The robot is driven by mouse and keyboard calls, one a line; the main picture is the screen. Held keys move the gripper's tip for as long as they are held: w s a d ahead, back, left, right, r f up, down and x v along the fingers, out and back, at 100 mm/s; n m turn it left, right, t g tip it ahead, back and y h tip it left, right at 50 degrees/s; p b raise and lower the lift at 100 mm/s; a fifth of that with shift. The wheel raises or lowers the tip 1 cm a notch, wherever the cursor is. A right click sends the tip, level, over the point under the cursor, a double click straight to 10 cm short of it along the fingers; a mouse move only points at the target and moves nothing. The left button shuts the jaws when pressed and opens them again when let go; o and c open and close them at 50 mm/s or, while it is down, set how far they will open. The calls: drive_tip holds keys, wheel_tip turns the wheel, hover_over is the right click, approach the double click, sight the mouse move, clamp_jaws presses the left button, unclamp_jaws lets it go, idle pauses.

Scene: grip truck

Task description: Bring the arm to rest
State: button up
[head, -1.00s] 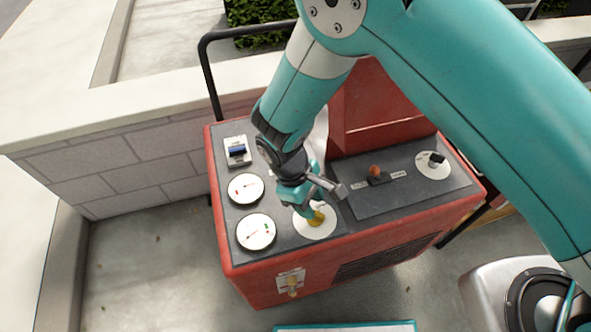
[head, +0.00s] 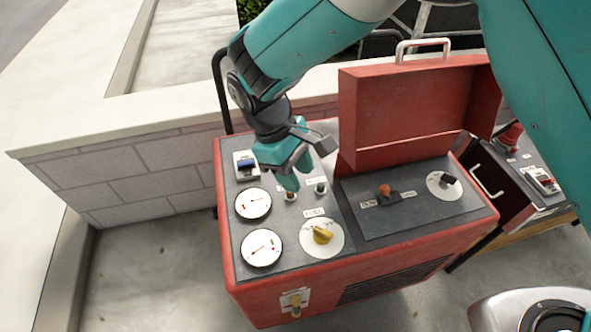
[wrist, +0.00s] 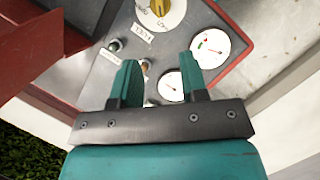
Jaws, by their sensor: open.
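My gripper (head: 293,181) is at the end of my teal arm, over the grey top panel (head: 281,264) of the red machine (head: 365,265). In the wrist view my gripper (wrist: 158,80) shows two teal fingers spread apart with nothing held between them. The yellow knob (head: 322,234) on its white dial stands clear of my fingers; it also shows at the top of the wrist view (wrist: 160,6). Whether the fingers touch the panel I cannot tell.
The raised red lid (head: 425,115) stands to the right, behind an orange-topped lever (head: 384,190) and a black knob (head: 448,180). A block wall (head: 130,170) runs behind and left.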

drive_tip(key=s+d+r+m+y, duration=0.2)
drive_tip(key=d+r+y, duration=0.2)
drive_tip(key=d+r, duration=0.65)
drive_tip(key=s+d+r+m+t+y, duration=0.2)
drive_tip(key=s+d+r+m+y, duration=0.1)
drive_tip(key=s+r, duration=0.6)
drive_tip(key=s+d+y, duration=0.1)
drive_tip(key=s+d, duration=0.1)
drive_tip(key=shift+s+d+p, duration=0.25)
drive_tip(key=shift+s+p, duration=0.1)
drive_tip(key=shift+c, duration=0.2)
